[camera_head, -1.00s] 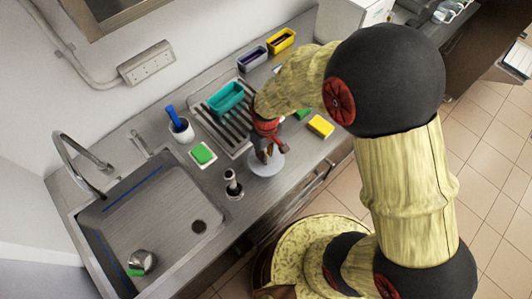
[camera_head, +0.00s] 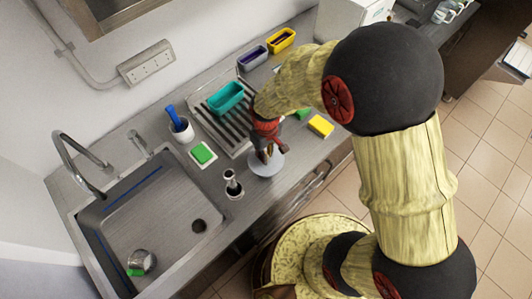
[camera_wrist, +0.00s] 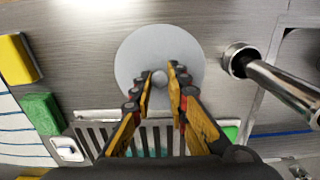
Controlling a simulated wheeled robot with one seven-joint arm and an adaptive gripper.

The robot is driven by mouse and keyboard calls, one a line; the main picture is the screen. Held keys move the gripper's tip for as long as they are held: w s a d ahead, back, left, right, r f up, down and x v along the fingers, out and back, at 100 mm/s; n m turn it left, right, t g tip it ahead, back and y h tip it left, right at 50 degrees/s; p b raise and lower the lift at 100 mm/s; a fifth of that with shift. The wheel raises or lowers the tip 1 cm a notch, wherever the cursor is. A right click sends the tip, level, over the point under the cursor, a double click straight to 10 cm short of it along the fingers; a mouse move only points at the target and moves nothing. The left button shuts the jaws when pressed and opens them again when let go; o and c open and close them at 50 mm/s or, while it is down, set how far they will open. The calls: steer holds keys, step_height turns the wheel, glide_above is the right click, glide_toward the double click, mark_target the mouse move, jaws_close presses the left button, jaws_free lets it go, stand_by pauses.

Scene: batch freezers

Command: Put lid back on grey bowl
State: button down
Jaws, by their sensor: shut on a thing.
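A round pale grey lid (camera_head: 267,167) is at the counter's front edge, under my gripper (camera_head: 266,152). In the wrist view the lid (camera_wrist: 158,42) is seen from above as a flat disc with a small round knob. The fingers of my gripper (camera_wrist: 161,80) are shut on this knob from both sides. I cannot tell whether the lid rests on something or hangs just above the counter. No grey bowl is clearly seen; anything under the lid is hidden. A metal pot-like vessel (camera_head: 146,260) lies in the sink, and I cannot tell whether it is the bowl.
A ribbed drainer (camera_head: 220,125) holds a teal tub (camera_head: 226,97). A yellow sponge (camera_head: 320,126) lies right. The sink (camera_head: 150,210) is at left.

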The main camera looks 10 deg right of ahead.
stand_by(0.4)
steer(key=c, duration=1.7)
jaws_free()
steer(key=shift+o, duration=1.2)
steer(key=shift+o, duration=1.4)
steer(key=shift+r, duration=0.1)
steer(key=shift+r+p, duration=2.5)
steer(key=shift+r, duration=0.9)
steer(key=shift+c, duration=1)
